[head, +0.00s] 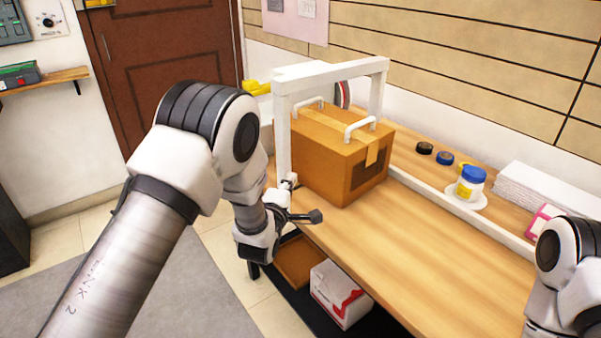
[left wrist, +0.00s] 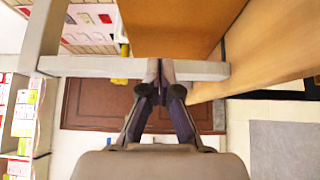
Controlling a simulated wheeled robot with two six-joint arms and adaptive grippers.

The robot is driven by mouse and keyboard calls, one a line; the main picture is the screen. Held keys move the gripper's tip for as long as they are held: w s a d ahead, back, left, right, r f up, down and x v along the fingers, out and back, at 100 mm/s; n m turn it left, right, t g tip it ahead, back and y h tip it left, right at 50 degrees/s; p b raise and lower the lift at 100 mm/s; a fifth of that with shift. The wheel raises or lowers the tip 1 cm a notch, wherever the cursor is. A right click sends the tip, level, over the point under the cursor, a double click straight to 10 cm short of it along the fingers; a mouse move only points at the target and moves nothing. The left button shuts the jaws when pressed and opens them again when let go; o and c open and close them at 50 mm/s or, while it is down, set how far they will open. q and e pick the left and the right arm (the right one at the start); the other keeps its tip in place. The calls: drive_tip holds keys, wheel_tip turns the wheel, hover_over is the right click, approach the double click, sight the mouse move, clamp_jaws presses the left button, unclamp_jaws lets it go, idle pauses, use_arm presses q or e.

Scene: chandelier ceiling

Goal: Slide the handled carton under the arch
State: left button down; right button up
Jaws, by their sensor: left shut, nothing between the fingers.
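The orange-brown carton (head: 335,165) stands on the wooden table, with two white handles and a tape strip on top. It also fills the upper middle of the left wrist view (left wrist: 170,28). The white arch (head: 330,72) rises around it; the carton seems at least partly under its top bar, but the exact depth is unclear. My left gripper (head: 290,190) is shut and empty, at the arch's left leg, beside the carton's lower left corner. In the left wrist view its fingers (left wrist: 161,70) overlap the leg; touching cannot be told. My right gripper is outside the view.
On the table to the right are a blue-lidded jar (head: 470,184) on a white dish, several tape rolls (head: 445,158) and a white stack (head: 545,190). A long white rail (head: 460,212) crosses the tabletop. The wooden surface (head: 390,245) before the carton is clear. A white box (head: 340,293) sits below.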

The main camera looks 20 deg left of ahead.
sight(308, 157)
use_arm(q)
drive_tip(key=w, duration=0.9)
drive_tip(key=shift+w+p, duration=0.4)
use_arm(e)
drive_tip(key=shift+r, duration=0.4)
use_arm(q)
drive_tip(key=shift+w+d+f+b, duration=0.1)
drive_tip(key=shift+w+d+b, duration=0.15)
drive_tip(key=shift+w+b, duration=0.1)
drive_tip(key=shift+w+d, duration=0.25)
drive_tip(key=shift+d, duration=0.1)
drive_tip(key=shift+w, duration=0.1)
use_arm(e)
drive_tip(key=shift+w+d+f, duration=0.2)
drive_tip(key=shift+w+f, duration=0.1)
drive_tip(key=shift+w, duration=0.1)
use_arm(q)
drive_tip(key=shift+d, duration=0.1)
